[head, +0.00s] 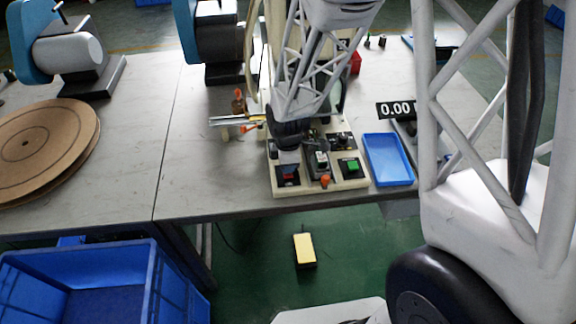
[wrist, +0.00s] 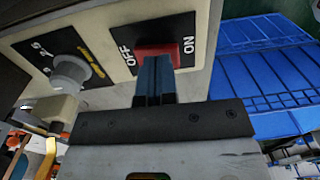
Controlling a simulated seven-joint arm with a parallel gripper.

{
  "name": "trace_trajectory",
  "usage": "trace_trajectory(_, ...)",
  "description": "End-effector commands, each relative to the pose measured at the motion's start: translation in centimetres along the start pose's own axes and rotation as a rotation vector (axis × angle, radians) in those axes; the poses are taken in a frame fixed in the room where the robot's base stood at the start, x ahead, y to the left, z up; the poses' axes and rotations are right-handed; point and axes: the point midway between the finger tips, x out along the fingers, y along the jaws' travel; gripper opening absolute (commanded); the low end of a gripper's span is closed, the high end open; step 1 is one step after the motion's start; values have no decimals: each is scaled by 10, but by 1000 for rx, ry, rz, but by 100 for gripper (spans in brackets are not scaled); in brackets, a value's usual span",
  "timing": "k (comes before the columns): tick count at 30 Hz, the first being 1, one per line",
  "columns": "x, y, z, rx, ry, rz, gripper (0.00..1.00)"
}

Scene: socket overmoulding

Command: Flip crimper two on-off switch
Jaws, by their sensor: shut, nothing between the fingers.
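In the wrist view, the red on-off switch (wrist: 158,49) sits on a black plate marked OFF on the left and ON on the right. My gripper (wrist: 153,62) is shut and empty, with its dark fingertips right at the switch, covering its lower part. I cannot tell whether they touch it or which way it is tipped. In the head view, my gripper (head: 288,165) points down at the front left of the crimper's pale base (head: 330,188), over the red switch (head: 289,176).
A green switch (head: 352,165) and an orange knob (head: 325,181) are close by on the panel. A white dial knob (wrist: 72,72) shows beside the red switch. A blue tray (head: 388,160) lies to the right. A blue crate (head: 150,285) stands on the floor.

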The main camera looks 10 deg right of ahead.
Motion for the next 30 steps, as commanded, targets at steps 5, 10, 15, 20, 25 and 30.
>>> trace_trajectory(5,-12,2,0,0,0,2,0)
trace_trajectory(10,-33,6,0,0,0,2,0)
trace_trajectory(15,-61,11,0,0,0,3,0)
trace_trajectory(20,-88,15,0,0,0,3,0)
trace_trajectory(25,-113,19,0,0,0,2,0)
trace_trajectory(30,-129,22,0,0,0,1,0)
